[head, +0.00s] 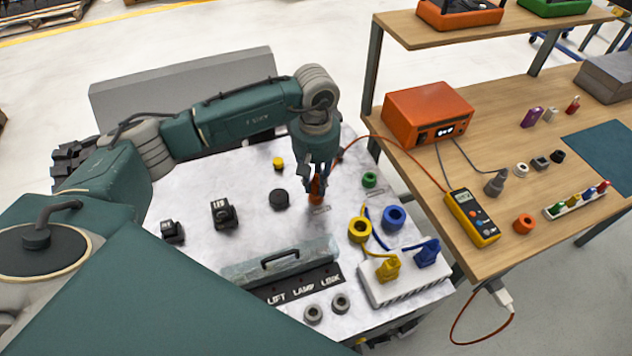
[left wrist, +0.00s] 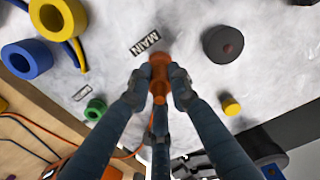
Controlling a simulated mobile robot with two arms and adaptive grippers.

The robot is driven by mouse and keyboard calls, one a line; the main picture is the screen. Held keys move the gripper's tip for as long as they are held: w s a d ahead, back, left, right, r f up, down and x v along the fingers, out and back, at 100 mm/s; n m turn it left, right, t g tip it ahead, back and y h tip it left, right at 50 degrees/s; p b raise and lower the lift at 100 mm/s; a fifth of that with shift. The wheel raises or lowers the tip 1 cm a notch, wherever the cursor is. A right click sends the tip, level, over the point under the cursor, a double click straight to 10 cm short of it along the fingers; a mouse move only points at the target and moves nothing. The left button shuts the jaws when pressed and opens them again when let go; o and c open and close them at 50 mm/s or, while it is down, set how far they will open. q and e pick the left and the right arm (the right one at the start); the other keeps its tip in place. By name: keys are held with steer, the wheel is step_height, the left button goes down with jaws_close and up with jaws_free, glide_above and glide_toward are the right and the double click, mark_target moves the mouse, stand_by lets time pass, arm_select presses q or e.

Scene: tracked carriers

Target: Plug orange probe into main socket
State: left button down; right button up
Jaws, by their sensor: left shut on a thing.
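My left gripper (head: 316,190) is shut on the orange probe (head: 316,183), low over the pale panel (head: 255,175), right beside the MAIN label. In the left wrist view, the fingertips (left wrist: 160,88) close on the probe's orange body (left wrist: 158,92) from both sides. Its far end meets an orange rounded piece (left wrist: 160,60) next to the MAIN label (left wrist: 145,42). The main socket's opening is hidden under the probe and fingers, so I cannot tell whether the probe sits inside it. My right gripper is not in view.
A black knob (head: 279,199), a yellow button (head: 278,163) and a green ring (head: 369,180) surround the gripper. Yellow (head: 359,230) and blue (head: 393,218) rings stand nearer. An orange cable (head: 375,138) runs from the orange box (head: 428,113) on the wooden table toward the gripper.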

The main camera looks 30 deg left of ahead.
mark_target(316, 175)
arm_select(q)
steer(key=shift+f+b, duration=0.35)
steer(key=shift+b, duration=0.1)
steer(key=c, duration=1.5)
jaws_free()
step_height(316, 175, up, 12)
steer(key=shift+r, duration=0.1)
